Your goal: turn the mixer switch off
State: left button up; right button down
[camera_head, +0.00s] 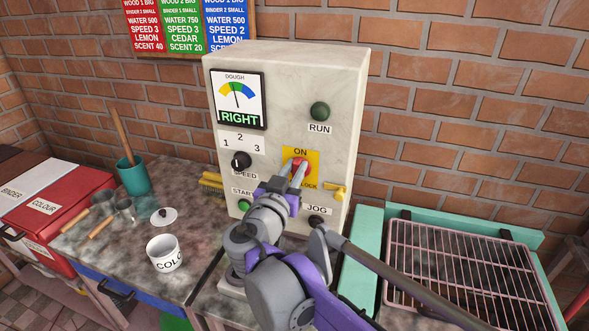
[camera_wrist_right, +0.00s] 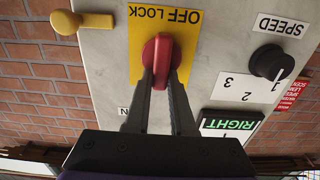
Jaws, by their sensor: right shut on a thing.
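The mixer switch is a red handle (camera_head: 299,161) on a yellow plate (camera_head: 313,156) on the front of the pale mixer cabinet (camera_head: 345,90). The plate reads ON at the top, with OFF LOCK below, partly hidden by my gripper in the head view. My right gripper (camera_head: 298,174) is shut on the red handle. In the right wrist view, which is upside down, the two fingers (camera_wrist_right: 160,78) clasp the sides of the handle (camera_wrist_right: 158,56). The handle lies along the ON to OFF LOCK line. My left gripper is out of view.
A yellow latch (camera_head: 336,190) sticks out right of the plate. A COLOUR cup (camera_head: 163,252) stands left, a wire rack (camera_head: 465,262) right.

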jog(key=n+p, duration=0.2)
jog(key=n, duration=0.1)
jog(key=shift+w+a, duration=0.1)
jog(key=shift+a, duration=0.2)
jog(key=n+p, duration=0.1)
jog(key=n, duration=0.4)
jog(key=a+f+n+p, duration=0.1)
jog(key=n, duration=0.4)
jog(key=f+n+p, duration=0.1)
jog(key=n, duration=0.3)
jog(key=shift+w+a+n+p, duration=0.15)
jog(key=shift+w+n+p, duration=0.05)
jog(key=shift+n+p, duration=0.2)
dwell(0.4)
jog(key=c, duration=0.8)
grip_release()
jog(key=shift+o, duration=0.2)
